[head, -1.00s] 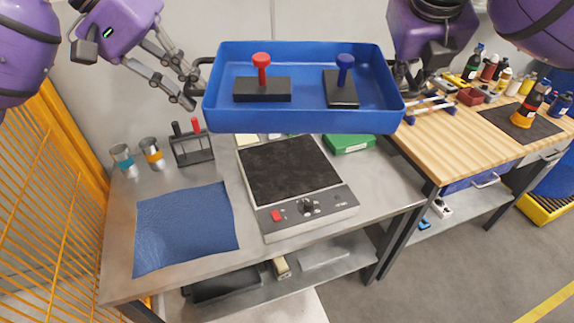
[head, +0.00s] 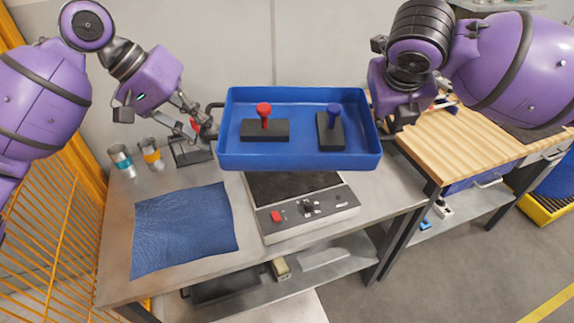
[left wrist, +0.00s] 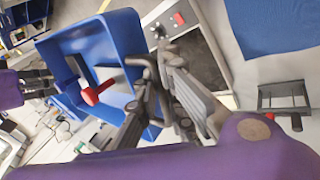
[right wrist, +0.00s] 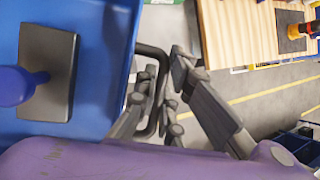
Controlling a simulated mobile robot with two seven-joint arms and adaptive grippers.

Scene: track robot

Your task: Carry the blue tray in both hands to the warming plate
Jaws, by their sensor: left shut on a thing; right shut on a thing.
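The blue tray (head: 300,162) is held up level between my two grippers, and in the head view it covers the back of the warming plate (head: 310,213). A red-handled stamp (head: 265,128) and a blue-handled stamp (head: 331,130) stand upright inside it on dark bases. My left gripper (head: 208,128) is shut on the tray's left handle; the left wrist view shows the fingers (left wrist: 160,75) around it. My right gripper (head: 390,125) is at the right end; the right wrist view shows its fingers (right wrist: 165,100) shut on the black handle (right wrist: 150,52).
A blue mat (head: 184,228) lies on the grey bench left of the plate. A wooden-topped bench (head: 450,145) is at right, an orange mesh fence (head: 50,220) at left.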

